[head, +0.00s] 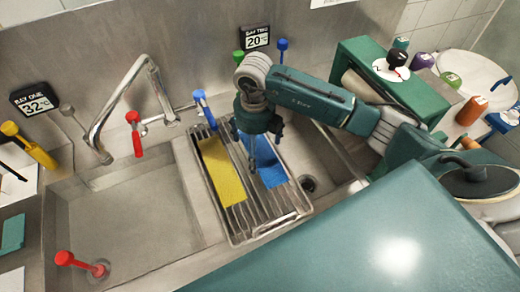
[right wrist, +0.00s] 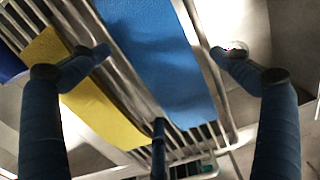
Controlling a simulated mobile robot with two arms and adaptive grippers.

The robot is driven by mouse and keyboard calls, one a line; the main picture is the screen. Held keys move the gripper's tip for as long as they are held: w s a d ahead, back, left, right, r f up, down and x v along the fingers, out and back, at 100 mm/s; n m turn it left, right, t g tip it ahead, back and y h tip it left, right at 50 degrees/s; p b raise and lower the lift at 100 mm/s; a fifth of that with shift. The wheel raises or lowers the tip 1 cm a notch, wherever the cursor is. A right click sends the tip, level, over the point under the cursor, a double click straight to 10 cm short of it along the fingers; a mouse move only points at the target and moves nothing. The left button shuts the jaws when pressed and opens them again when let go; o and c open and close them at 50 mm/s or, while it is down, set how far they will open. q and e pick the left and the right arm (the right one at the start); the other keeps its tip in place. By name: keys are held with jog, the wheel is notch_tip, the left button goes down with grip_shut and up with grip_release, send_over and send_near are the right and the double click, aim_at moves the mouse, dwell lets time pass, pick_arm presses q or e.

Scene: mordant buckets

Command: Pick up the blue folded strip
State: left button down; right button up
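The blue strip (head: 270,166) lies along the slatted metal rack (head: 240,220), to the right of a yellow strip (head: 222,170). My right gripper (head: 262,135) is over the blue strip's upper part and hides some of it. In the right wrist view, the blue strip (right wrist: 160,60) shows between the two spread side fingers of my right gripper (right wrist: 158,54). A third finger shows at the bottom middle. The gripper is open and empty; its exact height above the strip is hard to tell. My left gripper is not in view.
The rack stands between a basin (head: 135,215) on the left and another on the right with a drain (head: 308,184). A blue-handled tap (head: 203,108) stands behind the rack.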

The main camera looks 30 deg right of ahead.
jog(key=c, duration=1.2)
jog(key=shift+r, duration=0.15)
